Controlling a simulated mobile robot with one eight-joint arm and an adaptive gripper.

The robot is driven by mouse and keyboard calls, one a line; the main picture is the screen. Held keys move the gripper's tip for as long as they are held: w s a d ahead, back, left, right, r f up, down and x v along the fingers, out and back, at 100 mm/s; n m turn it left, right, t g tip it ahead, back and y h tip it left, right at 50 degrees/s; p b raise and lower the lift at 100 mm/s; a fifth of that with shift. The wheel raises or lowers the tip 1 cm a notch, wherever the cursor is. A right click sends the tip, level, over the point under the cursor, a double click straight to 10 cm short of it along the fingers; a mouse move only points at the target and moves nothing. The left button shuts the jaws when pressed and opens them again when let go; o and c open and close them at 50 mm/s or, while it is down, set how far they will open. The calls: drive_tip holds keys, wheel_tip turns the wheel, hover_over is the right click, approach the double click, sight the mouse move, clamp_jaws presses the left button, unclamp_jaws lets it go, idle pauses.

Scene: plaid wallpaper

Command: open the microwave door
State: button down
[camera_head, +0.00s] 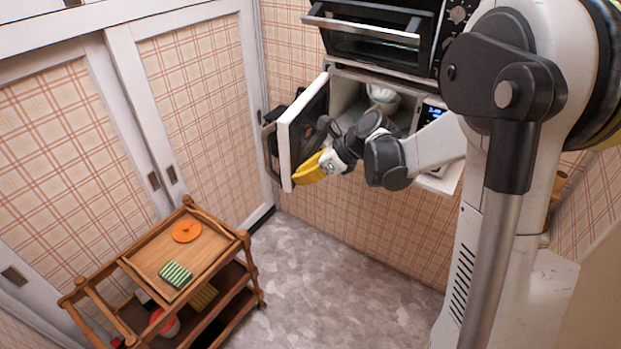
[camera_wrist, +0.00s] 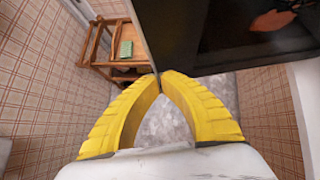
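The microwave (camera_head: 432,115) is a white-framed box on the wall. Its door (camera_head: 285,160) stands wide open, swung out to the left, with a dark inner panel and a dark handle (camera_head: 270,150) on its outer side. The cavity is exposed and holds a white bowl-like thing (camera_head: 384,95). My gripper (camera_head: 298,179), with yellow fingers, is at the lower inner side of the door, near its free edge. In the wrist view the fingertips (camera_wrist: 161,76) come together at the corner of the door (camera_wrist: 220,60); nothing is visibly held, and contact with the door is unclear.
A toaster oven (camera_head: 370,40) sits above the microwave. A wooden cart (camera_head: 165,262) with an orange disc (camera_head: 186,231) and a green striped block (camera_head: 175,275) stands at lower left. White-framed cabinet doors (camera_head: 190,100) line the left. The grey floor (camera_head: 330,270) between is clear.

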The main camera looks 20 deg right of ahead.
idle(0.3)
drive_tip(key=w+a+m, duration=0.1)
drive_tip(key=w+a, duration=0.7)
drive_tip(key=a, duration=0.1)
drive_tip(key=shift+w+a+m+t+h+b, duration=0.3)
drive_tip(key=shift+t+h+b, duration=0.1)
drive_tip(key=shift+r, duration=0.1)
